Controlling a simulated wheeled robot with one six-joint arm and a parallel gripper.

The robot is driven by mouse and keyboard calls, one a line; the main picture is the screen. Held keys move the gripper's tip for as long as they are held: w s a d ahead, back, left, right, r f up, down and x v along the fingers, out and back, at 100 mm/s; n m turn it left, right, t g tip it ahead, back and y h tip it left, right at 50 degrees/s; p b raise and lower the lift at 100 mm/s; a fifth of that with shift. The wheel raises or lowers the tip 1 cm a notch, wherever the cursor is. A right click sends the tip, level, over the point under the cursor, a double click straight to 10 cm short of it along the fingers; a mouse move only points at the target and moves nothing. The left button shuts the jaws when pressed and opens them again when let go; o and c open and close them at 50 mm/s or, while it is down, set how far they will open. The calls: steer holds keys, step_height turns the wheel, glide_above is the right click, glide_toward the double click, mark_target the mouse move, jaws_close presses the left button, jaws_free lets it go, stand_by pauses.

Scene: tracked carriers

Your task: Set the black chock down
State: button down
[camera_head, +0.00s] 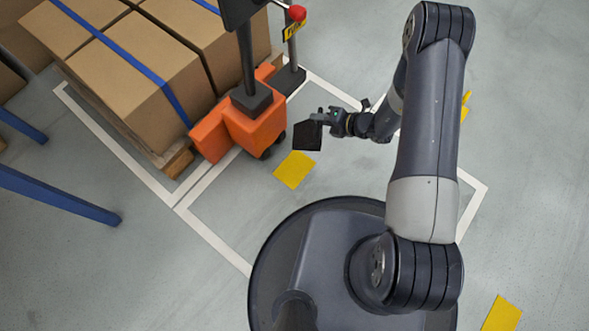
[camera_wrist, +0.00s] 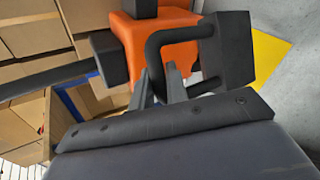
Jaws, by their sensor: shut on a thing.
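The black chock (camera_head: 307,135) hangs from my gripper (camera_head: 321,117) in the head view, near the orange pallet truck (camera_head: 238,128). In the wrist view the chock (camera_wrist: 231,50) is a dark block with a bent handle (camera_wrist: 165,38). My gripper's fingers (camera_wrist: 158,85) are shut on this handle. In the head view the chock appears just above a yellow floor patch (camera_head: 294,170). Its exact height over the floor is hard to tell.
Cardboard boxes with blue straps (camera_head: 135,72) stand on a wooden pallet (camera_head: 178,160) at the upper left. White lines (camera_head: 214,238) mark the floor. Blue beams (camera_head: 60,199) are at the left.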

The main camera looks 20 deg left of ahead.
steer(key=s+a+f+n+g+b, duration=0.1)
steer(key=s+f+b, duration=0.1)
steer(key=f, duration=0.6)
steer(key=s+a+f+n+g+b, duration=0.1)
steer(key=s+a+f+b, duration=0.1)
steer(key=f, duration=0.6)
steer(key=shift+s+f+y+b, duration=0.15)
steer(key=shift+s+y+b, duration=0.15)
steer(key=shift+s+b, duration=0.35)
steer(key=c, duration=1.4)
jaws_free()
steer(key=w+p+v, duration=0.1)
steer(key=p+v, duration=0.3)
steer(key=v, duration=0.8)
steer(key=shift+s, duration=0.5)
